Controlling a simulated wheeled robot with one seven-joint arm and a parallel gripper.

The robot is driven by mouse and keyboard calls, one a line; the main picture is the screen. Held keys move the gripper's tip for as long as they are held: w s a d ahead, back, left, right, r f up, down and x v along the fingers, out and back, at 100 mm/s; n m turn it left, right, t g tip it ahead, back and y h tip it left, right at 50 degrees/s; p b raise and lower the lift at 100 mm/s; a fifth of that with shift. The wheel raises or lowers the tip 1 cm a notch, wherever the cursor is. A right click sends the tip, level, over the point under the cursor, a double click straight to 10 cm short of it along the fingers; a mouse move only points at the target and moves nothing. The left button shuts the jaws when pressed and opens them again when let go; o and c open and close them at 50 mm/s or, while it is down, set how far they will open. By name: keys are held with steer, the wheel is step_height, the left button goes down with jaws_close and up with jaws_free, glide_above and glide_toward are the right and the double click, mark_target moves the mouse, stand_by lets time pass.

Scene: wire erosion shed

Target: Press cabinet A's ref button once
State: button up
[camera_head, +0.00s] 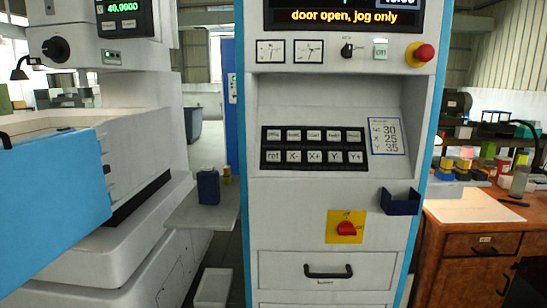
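A white control cabinet (268,213) with blue edges stands upright in the middle of the view. I see no letter A on it. Its black key panel (312,148) has two rows of pale buttons. The ref button (273,156) is at the left end of the lower row, beside buttons marked X-, X+, Y- and Y+. The display (344,16) at the top reads "door open, jog only" in orange. Nothing covers the buttons. My gripper is not in view.
The cabinet has a red emergency knob (419,55), a red rotary switch (346,229) and a protruding dark blue bin (400,202). A white machine with a blue door (50,208) stands left, a small shelf (203,218) between. A cluttered wooden desk (455,240) stands right.

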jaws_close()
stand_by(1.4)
